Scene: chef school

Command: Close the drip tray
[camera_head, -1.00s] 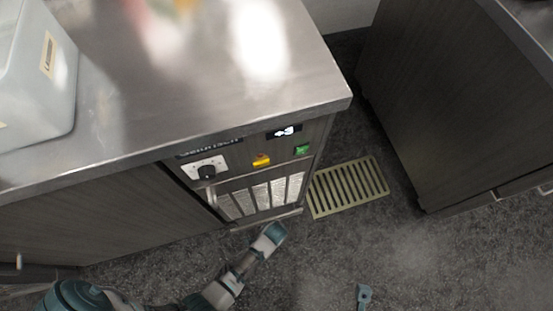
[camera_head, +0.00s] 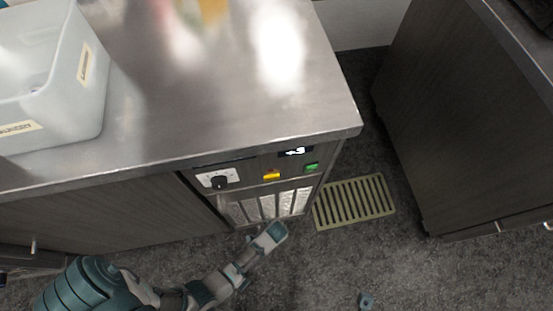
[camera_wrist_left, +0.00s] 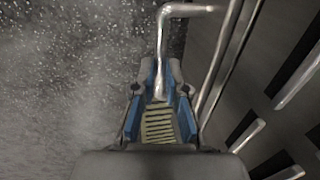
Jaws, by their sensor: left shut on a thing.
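A machine front (camera_head: 240,193) is built into the steel-topped counter, with a dial, a yellow button, a green button and shiny metal slats (camera_head: 265,207) low down. I cannot make out a separate drip tray or how far open it is. My left gripper (camera_head: 279,231) is low in front of the slats. In the left wrist view, my left gripper (camera_wrist_left: 159,92) is shut on a bent metal bar (camera_wrist_left: 162,45), whose end lies between the blue fingers. The slatted panel is beside it on the right. My right gripper is not clearly visible.
A yellow-green grate (camera_head: 353,203) lies on the floor right of the machine. A dark cabinet (camera_head: 460,130) stands further right. A white bin (camera_head: 70,85) sits on the countertop (camera_head: 210,110). A small teal piece (camera_head: 366,301) shows at the bottom edge. Floor in front is clear.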

